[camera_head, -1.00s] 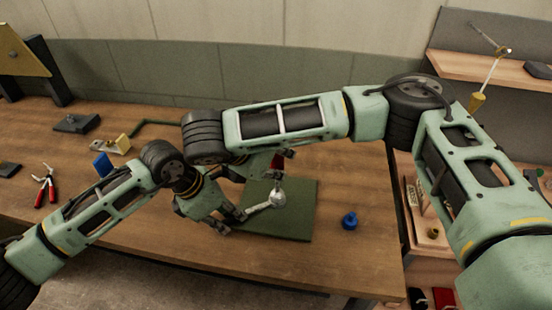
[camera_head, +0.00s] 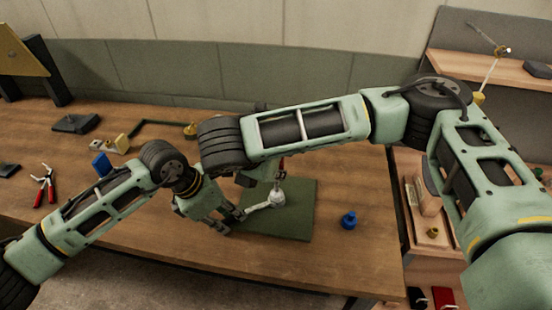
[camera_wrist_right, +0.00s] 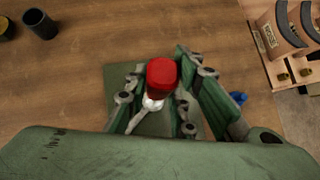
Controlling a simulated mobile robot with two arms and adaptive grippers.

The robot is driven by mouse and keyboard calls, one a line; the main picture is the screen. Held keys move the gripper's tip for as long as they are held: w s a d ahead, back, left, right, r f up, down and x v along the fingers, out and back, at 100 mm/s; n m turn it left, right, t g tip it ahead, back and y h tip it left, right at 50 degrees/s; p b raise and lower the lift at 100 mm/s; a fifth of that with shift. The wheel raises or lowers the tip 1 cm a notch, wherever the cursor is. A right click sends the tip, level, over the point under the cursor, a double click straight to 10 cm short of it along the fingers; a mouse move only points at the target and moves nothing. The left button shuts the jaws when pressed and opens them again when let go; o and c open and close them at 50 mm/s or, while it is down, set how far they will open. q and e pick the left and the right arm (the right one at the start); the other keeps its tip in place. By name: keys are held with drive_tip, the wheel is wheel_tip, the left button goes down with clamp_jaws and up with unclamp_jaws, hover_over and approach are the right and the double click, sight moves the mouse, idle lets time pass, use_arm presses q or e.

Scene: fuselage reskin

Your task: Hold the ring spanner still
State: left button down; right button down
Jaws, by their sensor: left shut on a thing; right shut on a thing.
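The pale ring spanner (camera_head: 258,207) lies low over the green mat (camera_head: 297,225). My left gripper (camera_head: 238,216) is shut on its near-left end. The spanner's other end meets a silver rounded part (camera_head: 277,198) on the mat; whether the ring encircles it I cannot tell. In the right wrist view, my right gripper (camera_wrist_right: 160,88) is shut on a red cylindrical piece (camera_wrist_right: 162,74), above the silver part (camera_wrist_right: 152,103) and the spanner (camera_wrist_right: 137,119). In the head view, my right arm hides most of the right gripper.
A blue knobbed piece (camera_head: 348,220) stands right of the mat. A wooden rack (camera_head: 430,215) is at right. The front of the wooden bench (camera_head: 345,265) is clear.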

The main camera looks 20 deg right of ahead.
drive_tip(key=shift+d, duration=0.1)
drive_tip(key=shift+r, duration=0.1)
drive_tip(key=shift+r, duration=0.9)
drive_tip(key=n+t+y, duration=0.1)
drive_tip(key=n, duration=0.1)
drive_tip(key=n+y, duration=0.1)
drive_tip(key=n, duration=0.1)
drive_tip(key=shift+d+t+y, duration=0.2)
drive_tip(key=shift+t+y, duration=0.2)
drive_tip(key=n+y, duration=0.2)
drive_tip(key=n, duration=0.1)
drive_tip(key=shift+s+d+t, duration=0.15)
drive_tip(key=shift+t, duration=0.15)
drive_tip(key=n+y, duration=0.4)
drive_tip(key=n, duration=0.1)
drive_tip(key=shift+a, duration=0.2)
